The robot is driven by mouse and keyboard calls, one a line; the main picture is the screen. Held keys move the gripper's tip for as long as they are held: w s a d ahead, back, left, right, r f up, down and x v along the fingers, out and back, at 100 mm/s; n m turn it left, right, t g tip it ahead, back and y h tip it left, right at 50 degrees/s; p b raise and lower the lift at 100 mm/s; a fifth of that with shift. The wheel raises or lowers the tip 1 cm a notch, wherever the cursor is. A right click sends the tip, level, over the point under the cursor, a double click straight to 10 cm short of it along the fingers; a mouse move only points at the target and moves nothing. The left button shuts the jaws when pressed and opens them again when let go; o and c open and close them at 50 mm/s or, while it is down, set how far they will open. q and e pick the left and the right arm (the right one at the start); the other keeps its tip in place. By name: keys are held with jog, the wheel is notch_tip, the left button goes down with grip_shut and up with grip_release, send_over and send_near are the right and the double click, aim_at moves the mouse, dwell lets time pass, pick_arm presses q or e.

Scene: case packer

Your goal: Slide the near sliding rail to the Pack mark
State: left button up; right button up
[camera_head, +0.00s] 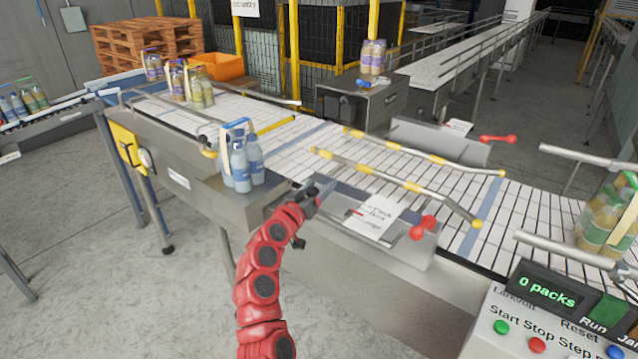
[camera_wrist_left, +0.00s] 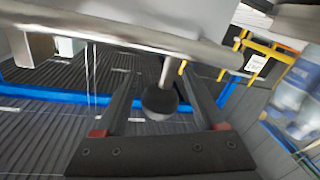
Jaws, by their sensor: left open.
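The near sliding rail (camera_head: 375,172), a metal bar with yellow sleeves, runs along the near side of the white slatted conveyor. Below it a steel plate carries a white card (camera_head: 372,219) with small lettering, too small to read surely, and a red clamp handle (camera_head: 423,228). My left gripper (camera_head: 318,192) is near the left end of this plate, open. In the left wrist view, a dark round knob (camera_wrist_left: 160,100) on a short rod appears between the open fingers (camera_wrist_left: 158,108), with a metal bar (camera_wrist_left: 130,38) across them. Contact cannot be told. My right gripper is out of view.
A pack of blue-labelled bottles (camera_head: 241,160) stands on a steel ledge just left of my left gripper. The far rail (camera_head: 420,152) with yellow sleeves lies across the belt. A control panel reading 0 packs (camera_head: 548,292) stands at the lower right.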

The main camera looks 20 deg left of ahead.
pick_arm(q)
jog(key=shift+w, duration=0.15)
grip_shut()
dwell(0.4)
dwell(1.0)
